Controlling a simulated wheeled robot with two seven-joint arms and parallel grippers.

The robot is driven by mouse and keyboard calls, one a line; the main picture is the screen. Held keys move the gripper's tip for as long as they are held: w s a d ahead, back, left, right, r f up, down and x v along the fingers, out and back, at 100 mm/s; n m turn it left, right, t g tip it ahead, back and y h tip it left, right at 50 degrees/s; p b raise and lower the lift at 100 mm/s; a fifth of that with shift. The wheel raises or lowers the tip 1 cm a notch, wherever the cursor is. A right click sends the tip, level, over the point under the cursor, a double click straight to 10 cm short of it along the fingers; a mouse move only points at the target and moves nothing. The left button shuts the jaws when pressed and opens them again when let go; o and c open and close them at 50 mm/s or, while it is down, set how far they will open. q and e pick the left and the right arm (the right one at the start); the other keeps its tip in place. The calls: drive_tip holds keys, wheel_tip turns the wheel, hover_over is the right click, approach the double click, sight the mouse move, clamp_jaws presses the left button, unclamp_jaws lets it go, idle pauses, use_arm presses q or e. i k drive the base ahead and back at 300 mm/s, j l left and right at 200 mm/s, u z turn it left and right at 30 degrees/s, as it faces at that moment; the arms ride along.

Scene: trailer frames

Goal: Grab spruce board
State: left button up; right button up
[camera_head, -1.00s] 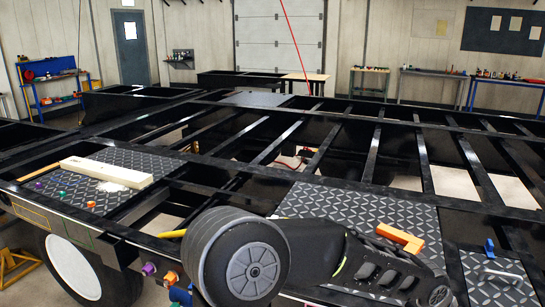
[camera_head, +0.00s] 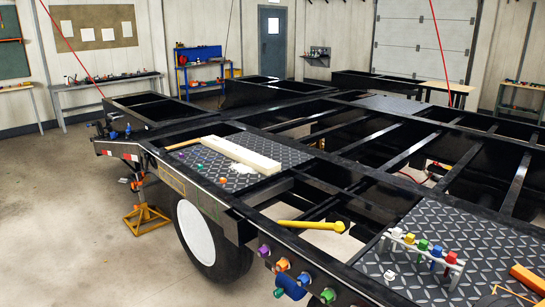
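The spruce board (camera_head: 242,154) is a long pale wooden beam. It lies flat on a dark diamond-tread plate (camera_head: 203,163) on the black trailer frame, left of the picture's middle. A whitish patch, like sawdust, lies on the plate against the board's near side. Neither of my grippers is in the head view now, and nothing touches the board that I can see.
A rack of coloured pieces (camera_head: 425,252) and an orange block (camera_head: 527,277) are on the right tread plate (camera_head: 400,277). An orange jack stand (camera_head: 146,215) and wheel (camera_head: 204,240) stand below. Floor at left is clear.

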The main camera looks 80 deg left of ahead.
sight(263, 165)
drive_tip(key=u, duration=3.35)
drive_tip(key=i+l, duration=0.1)
drive_tip(key=l, duration=0.35)
drive_tip(key=i+l, duration=0.15)
drive_tip(key=l, duration=0.35)
drive_tip(key=i+l, duration=0.1)
drive_tip(key=l, duration=0.35)
